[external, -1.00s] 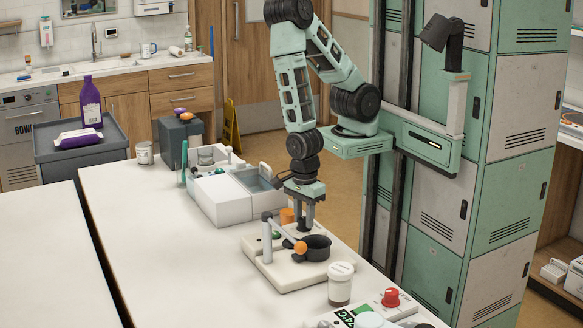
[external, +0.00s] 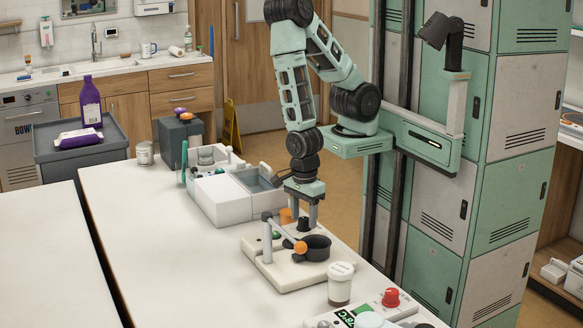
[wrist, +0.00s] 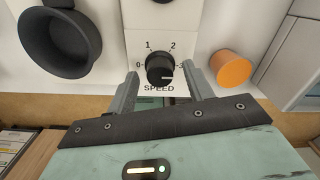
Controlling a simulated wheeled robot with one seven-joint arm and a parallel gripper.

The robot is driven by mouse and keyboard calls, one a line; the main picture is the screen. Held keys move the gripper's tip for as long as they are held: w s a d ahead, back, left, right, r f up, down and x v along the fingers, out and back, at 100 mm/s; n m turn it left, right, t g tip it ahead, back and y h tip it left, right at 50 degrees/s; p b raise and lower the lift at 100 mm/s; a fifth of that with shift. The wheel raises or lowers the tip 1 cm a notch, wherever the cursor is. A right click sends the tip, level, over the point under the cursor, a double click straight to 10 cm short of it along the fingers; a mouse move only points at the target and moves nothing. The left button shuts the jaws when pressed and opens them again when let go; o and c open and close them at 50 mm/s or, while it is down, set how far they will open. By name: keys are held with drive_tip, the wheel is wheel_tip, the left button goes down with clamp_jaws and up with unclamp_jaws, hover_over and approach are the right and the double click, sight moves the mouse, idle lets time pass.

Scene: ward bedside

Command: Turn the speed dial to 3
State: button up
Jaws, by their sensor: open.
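The black speed dial (wrist: 160,68) sits on a white panel marked 0, 1, 2, 3 and SPEED in the wrist view. A pale mark shows low on its face towards the right; exactly which number it points at is hard to tell. My gripper (wrist: 161,76) is open, with one finger on each side of the dial and gaps between fingers and knob. In the external view my gripper (external: 305,223) points down over the white device (external: 285,276), and the dial (external: 302,225) shows small and dark between the fingers.
A black round cup (external: 318,249) and an arm with an orange ball (external: 300,247) stand close in front of the gripper. An orange cylinder (wrist: 231,68) is right of the dial in the wrist view. A lidded jar (external: 340,284) stands nearer. The left tabletop is clear.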

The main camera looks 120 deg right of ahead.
sight(304, 219)
wheel_tip(304, 219, up, 17)
drive_tip(key=p, duration=1)
drive_tip(key=a+r+n+t+y+b, duration=0.2)
drive_tip(key=a+n+y+b, duration=0.6)
drive_tip(key=n, duration=1.3)
drive_tip(key=s+d+n+g+h+b, duration=0.1)
drive_tip(key=s+d+n+h, duration=0.1)
drive_tip(key=n, duration=0.8)
drive_tip(key=s+d+n+g+h+b, duration=0.1)
drive_tip(key=s+d+n+h, duration=0.2)
drive_tip(key=s+n+h, duration=0.2)
drive_tip(key=s+n, duration=0.2)
drive_tip(key=n, duration=0.2)
drive_tip(key=shift+n, duration=0.4)
